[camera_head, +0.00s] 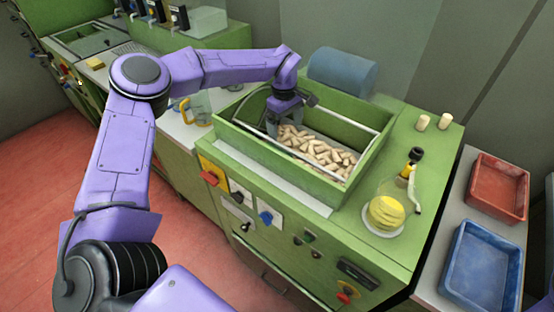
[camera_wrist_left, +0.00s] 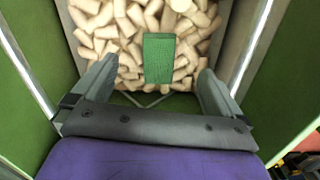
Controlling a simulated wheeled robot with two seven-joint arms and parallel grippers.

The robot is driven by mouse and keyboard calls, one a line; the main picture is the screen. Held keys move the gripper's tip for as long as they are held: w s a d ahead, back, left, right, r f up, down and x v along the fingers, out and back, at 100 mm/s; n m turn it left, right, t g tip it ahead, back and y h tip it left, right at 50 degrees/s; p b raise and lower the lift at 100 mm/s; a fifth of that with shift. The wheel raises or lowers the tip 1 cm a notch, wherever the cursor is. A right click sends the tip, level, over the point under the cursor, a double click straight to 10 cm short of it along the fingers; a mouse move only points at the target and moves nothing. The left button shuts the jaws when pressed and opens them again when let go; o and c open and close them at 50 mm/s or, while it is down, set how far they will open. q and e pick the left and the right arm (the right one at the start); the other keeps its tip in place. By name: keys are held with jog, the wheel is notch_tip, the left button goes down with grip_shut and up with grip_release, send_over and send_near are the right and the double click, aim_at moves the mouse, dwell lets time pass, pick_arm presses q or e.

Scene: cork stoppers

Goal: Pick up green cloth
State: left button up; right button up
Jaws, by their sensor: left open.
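The green cloth (camera_wrist_left: 159,58) shows in the left wrist view as a small green rectangle lying on a pile of corks (camera_wrist_left: 110,30). My left gripper (camera_wrist_left: 155,85) is open above the pile, one finger to each side of the cloth's near end, and holds nothing. In the head view my left gripper (camera_head: 284,122) reaches down into the left part of the green bin, over the corks (camera_head: 318,152). The cloth cannot be made out in the head view. My right gripper is in neither view.
The green bin (camera_head: 352,116) has raised walls and metal rails close around the gripper. A flask with yellow contents (camera_head: 386,211) and two loose corks (camera_head: 422,122) stand on the counter to the right. A red tray (camera_head: 497,187) and a blue tray (camera_head: 481,268) are further right.

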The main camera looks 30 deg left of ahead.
pick_arm(q)
jog(key=shift+n+y, duration=0.4)
jog(key=shift+n, duration=0.5)
jog(key=a+f+p, duration=0.1)
jog(key=f, duration=0.3)
jog(key=a+f+p, duration=0.1)
jog(key=f, duration=0.3)
jog(key=a+f+p, duration=0.1)
jog(key=f, duration=0.2)
jog(key=shift+w+f+p, duration=0.2)
jog(key=shift+f+p, duration=0.2)
jog(key=shift+f, duration=0.25)
jog(key=c, duration=1.1)
